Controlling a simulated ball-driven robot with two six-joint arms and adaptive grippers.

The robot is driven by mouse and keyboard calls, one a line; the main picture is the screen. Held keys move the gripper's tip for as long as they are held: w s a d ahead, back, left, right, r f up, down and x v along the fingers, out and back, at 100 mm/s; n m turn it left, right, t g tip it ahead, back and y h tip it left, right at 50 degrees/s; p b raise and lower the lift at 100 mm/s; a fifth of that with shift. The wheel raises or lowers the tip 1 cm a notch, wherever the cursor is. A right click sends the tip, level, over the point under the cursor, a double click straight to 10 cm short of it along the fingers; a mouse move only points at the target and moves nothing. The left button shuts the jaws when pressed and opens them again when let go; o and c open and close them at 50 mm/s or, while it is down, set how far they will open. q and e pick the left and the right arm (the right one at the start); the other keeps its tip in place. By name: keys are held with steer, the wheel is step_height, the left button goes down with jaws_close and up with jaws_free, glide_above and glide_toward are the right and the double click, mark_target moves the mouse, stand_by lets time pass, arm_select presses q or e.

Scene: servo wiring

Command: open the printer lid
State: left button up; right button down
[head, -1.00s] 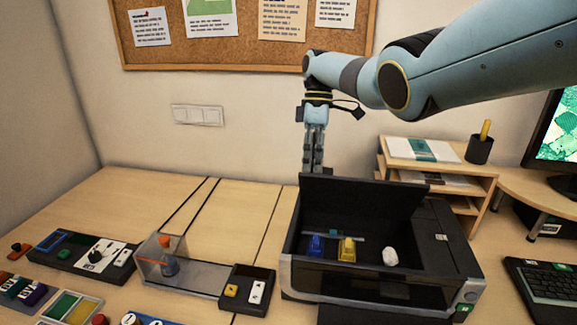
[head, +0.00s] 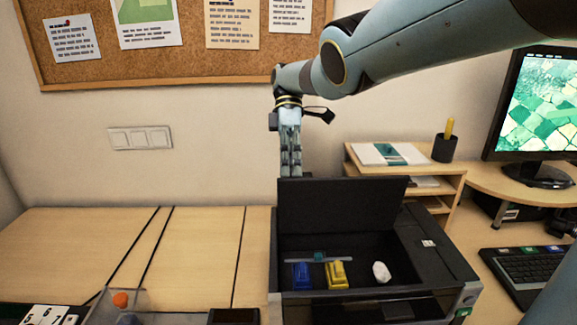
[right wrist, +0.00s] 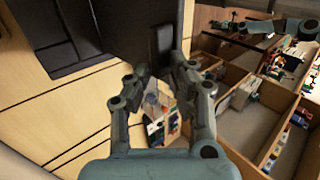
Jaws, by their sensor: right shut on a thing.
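The black printer (head: 440,250) stands on the desk with its lid (head: 345,208) raised, standing about upright at the back. Its inside is exposed. My right gripper (head: 291,172) points down at the lid's top left corner and is shut on it; the lid hides the very tips. In the right wrist view the fingers (right wrist: 160,75) reach to the dark lid edge (right wrist: 162,42). My left gripper is not in view.
Inside the printer lie a blue block (head: 302,275), a yellow block (head: 336,275) and a white lump (head: 381,272). A wooden shelf (head: 350,160), monitor (head: 540,110) and keyboard (head: 530,280) are to the right. The desk left of the printer (head: 200,250) is mostly clear.

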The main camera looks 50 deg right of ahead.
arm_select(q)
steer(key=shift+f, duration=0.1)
arm_select(e)
steer(key=shift+s+f, duration=0.2)
steer(key=shift+f, duration=0.6)
steer(key=c, duration=1.5)
jaws_free()
steer(key=shift+o, duration=0.8)
steer(key=shift+w+d+f, duration=0.15)
steer(key=shift+w+f, duration=0.05)
steer(key=shift+w, duration=0.1)
steer(key=shift+w+d, duration=0.1)
steer(key=shift+d, duration=0.05)
steer(key=shift+r, duration=0.15)
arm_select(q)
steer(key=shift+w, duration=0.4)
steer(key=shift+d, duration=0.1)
